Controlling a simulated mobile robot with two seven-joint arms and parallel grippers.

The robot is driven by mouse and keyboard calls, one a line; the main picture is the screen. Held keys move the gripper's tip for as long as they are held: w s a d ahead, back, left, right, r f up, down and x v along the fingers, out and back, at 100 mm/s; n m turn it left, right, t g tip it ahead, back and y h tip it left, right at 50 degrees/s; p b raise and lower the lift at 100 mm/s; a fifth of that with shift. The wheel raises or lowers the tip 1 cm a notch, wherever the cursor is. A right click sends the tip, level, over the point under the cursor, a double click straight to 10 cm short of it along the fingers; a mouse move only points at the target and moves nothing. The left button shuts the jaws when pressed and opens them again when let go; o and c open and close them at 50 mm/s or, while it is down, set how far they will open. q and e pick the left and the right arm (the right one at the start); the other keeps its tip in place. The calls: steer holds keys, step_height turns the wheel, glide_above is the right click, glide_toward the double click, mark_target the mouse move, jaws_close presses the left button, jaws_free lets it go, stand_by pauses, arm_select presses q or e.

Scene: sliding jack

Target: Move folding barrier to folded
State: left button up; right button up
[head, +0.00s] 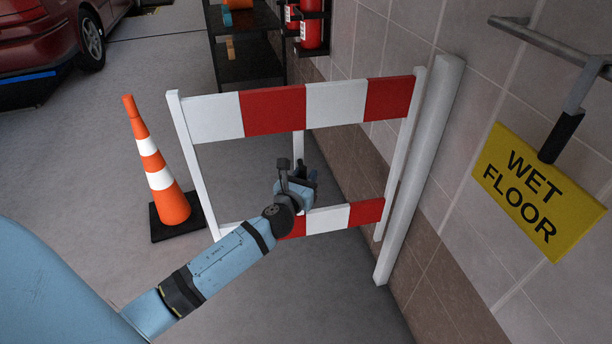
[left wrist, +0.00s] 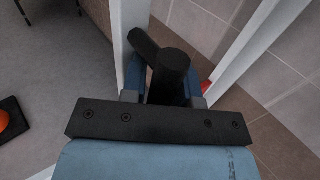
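The folding barrier has red and white striped boards (head: 273,110) between a left white post (head: 195,165) and a right white post (head: 403,150), standing spread beside the tiled wall. A thin white upright (head: 298,147) shows behind its opening. My left gripper (head: 294,180) is in front of the opening, just above the lower board (head: 345,217), and covers part of that board. Contact and finger gap are unclear. My right gripper is out of view.
An orange and white cone (head: 160,180) stands close to the barrier's left post. A thick white post (head: 420,170) stands against the wall at right. A yellow WET FLOOR sign (head: 535,190) hangs near a wall rail (head: 545,42). Dark shelves (head: 245,60) stand behind.

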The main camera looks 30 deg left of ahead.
arm_select(q)
jaws_close()
